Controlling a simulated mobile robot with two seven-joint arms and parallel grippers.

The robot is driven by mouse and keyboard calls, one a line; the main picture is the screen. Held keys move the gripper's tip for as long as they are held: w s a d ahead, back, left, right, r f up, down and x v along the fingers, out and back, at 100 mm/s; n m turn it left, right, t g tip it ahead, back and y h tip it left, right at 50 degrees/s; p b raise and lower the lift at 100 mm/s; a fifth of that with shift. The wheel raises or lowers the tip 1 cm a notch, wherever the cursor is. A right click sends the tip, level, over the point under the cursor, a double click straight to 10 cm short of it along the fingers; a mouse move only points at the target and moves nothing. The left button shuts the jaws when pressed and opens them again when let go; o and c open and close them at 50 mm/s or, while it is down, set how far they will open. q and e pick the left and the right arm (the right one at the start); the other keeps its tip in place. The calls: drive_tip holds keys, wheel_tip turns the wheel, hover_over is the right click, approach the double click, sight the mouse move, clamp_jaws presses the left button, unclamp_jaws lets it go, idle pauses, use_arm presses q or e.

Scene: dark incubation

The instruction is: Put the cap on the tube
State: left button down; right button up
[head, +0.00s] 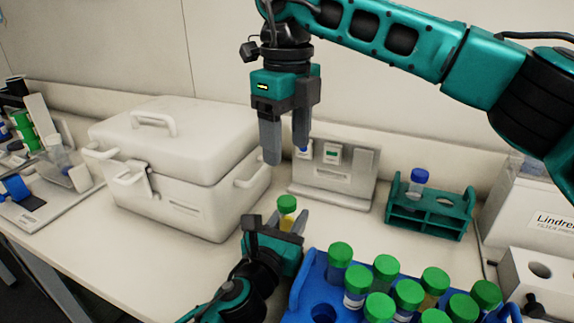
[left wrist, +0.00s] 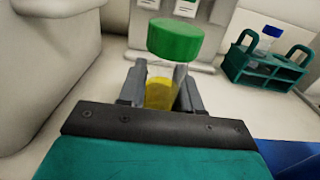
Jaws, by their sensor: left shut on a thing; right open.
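My left gripper (head: 288,222) is shut on a clear tube (left wrist: 160,92) with yellow liquid and holds it roughly upright; the tube also shows in the head view (head: 286,221). A green cap (head: 287,202) sits at the top of this tube. In the left wrist view the cap (left wrist: 175,40) covers the tube's mouth, and I cannot tell how tightly it is seated. My right gripper (head: 286,150) is open, points down and is empty. It hangs above and behind the capped tube, apart from it.
A blue rack (head: 308,275) with several green-capped tubes stands at the front right. Behind it, a teal rack (head: 429,222) holds a blue-capped tube (head: 418,182). A white lidded box (head: 180,165) stands left, a panel stand (head: 335,172) at the back. The front-left bench is clear.

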drive_tip(key=shift+r, duration=0.8)
use_arm(q)
drive_tip(key=c, duration=0.7)
unclamp_jaws()
drive_tip(key=v, duration=1.3)
